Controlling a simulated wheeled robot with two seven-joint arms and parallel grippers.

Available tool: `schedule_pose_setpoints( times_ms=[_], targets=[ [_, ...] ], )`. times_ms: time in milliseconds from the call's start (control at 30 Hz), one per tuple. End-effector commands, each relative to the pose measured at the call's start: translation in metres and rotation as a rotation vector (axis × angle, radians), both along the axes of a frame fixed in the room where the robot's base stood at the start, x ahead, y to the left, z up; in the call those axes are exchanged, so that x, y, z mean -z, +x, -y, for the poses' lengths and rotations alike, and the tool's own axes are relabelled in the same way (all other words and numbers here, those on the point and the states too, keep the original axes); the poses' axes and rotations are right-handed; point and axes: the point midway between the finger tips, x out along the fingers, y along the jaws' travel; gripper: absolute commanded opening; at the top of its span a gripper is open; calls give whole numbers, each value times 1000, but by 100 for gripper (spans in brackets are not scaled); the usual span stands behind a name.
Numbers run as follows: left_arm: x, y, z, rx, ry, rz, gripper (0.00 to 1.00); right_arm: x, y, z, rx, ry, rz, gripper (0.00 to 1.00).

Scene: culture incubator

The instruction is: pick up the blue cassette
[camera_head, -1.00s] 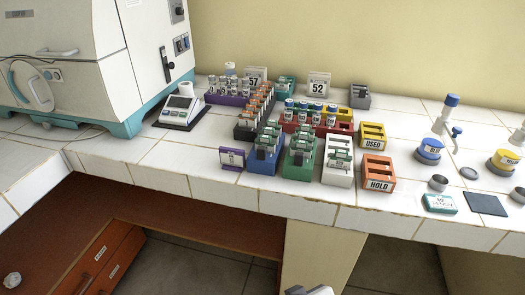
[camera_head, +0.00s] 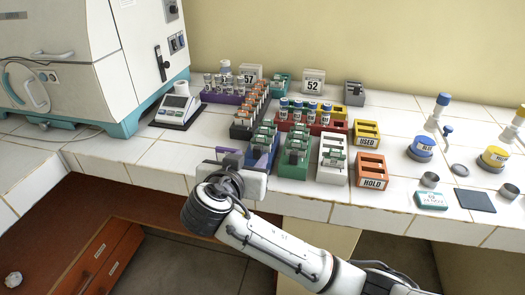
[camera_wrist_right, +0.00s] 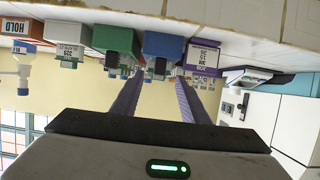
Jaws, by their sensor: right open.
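The blue cassette box (camera_head: 272,156) stands near the front edge of the counter, with greenish labelled pieces in its top. I cannot make out a separate blue cassette. The blue box also shows in the right wrist view (camera_wrist_right: 163,46), where the scene looks upside down. My right gripper (camera_head: 243,158) is in front of the blue box and hides part of its front in the head view. In the right wrist view its two long fingers (camera_wrist_right: 159,76) are apart, with nothing seen held between them. Whether they touch the box is unclear. My left gripper is not in view.
Right of the blue box stand a green box (camera_head: 294,172), a white box (camera_head: 331,176) and an orange HOLD box (camera_head: 371,171). A purple labelled block (camera_wrist_right: 203,56) is beside the blue box. A scale (camera_head: 178,107) is behind left. The counter's front edge is close below.

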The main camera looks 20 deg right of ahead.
Motion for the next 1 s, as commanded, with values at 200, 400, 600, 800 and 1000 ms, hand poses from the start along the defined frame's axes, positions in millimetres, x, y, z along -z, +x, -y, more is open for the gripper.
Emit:
schedule_pose_setpoints(
  times_ms=[200, 400, 600, 800, 1000],
  targets=[
    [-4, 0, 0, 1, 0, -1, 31, 7, 14, 11, 2, -2, -2, 41],
    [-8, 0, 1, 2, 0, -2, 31, 20, 36, 27, 1, -3, -2, 41],
    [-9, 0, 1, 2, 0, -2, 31, 25, 43, 30, -2, 2, -2, 41],
    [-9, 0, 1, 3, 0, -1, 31, 25, 43, 30, -2, 2, -2, 30],
    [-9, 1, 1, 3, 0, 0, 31, 25, 43, 30, -2, 2, -3, 0]
  ],
)
